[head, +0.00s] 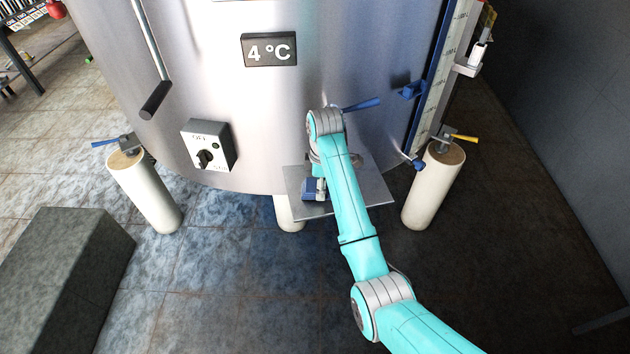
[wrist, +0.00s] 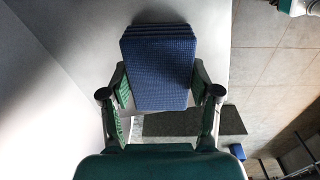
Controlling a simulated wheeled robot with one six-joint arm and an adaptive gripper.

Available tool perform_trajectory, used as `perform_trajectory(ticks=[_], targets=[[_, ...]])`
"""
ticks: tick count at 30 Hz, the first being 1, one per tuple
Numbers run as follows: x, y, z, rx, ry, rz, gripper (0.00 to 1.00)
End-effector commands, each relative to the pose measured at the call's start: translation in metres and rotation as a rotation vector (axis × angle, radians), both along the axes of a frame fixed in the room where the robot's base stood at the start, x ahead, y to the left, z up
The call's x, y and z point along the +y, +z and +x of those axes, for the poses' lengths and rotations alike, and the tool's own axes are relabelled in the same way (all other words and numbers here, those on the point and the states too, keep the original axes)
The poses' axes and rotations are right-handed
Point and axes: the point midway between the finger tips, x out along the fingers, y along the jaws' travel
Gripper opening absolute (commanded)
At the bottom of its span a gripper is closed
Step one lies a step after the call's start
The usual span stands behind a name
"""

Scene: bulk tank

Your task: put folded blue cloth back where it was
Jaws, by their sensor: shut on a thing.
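The folded blue cloth (wrist: 158,70) is a thick, layered dark-blue pad between the two fingers of my gripper (wrist: 159,90) in the wrist view. The fingers are shut on its left and right sides. In the head view the blue cloth (head: 309,188) shows only in part, beside my gripper (head: 319,190) and over or on a small metal shelf (head: 370,190) at the front of the tank. My arm hides part of the shelf and gripper. I cannot tell whether the cloth touches the shelf.
The steel tank (head: 270,110) stands close ahead, with a blue-handled valve (head: 362,104), a switch box (head: 208,146) and a long dark-gripped lever (head: 155,98). White legs (head: 145,190) (head: 433,185) flank the shelf. A dark block (head: 60,275) sits on the floor at left.

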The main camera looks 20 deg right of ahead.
Motion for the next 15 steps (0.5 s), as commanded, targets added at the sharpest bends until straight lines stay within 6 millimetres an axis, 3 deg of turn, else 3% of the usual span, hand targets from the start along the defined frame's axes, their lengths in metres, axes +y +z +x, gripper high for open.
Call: perform_trajectory(ticks=[10,11,13,15], targets=[[-0.0014,-0.0039,-0.0015,-0.001,0.0,0.0,0.34],[-0.0013,-0.0037,-0.0014,-0.001,0.0,0.0,0.69],[-0.0013,-0.0036,-0.0014,-0.001,0.0,0.0,0.86],[-0.0013,-0.0035,-0.0014,-0.001,0.0,0.0,0.87]])
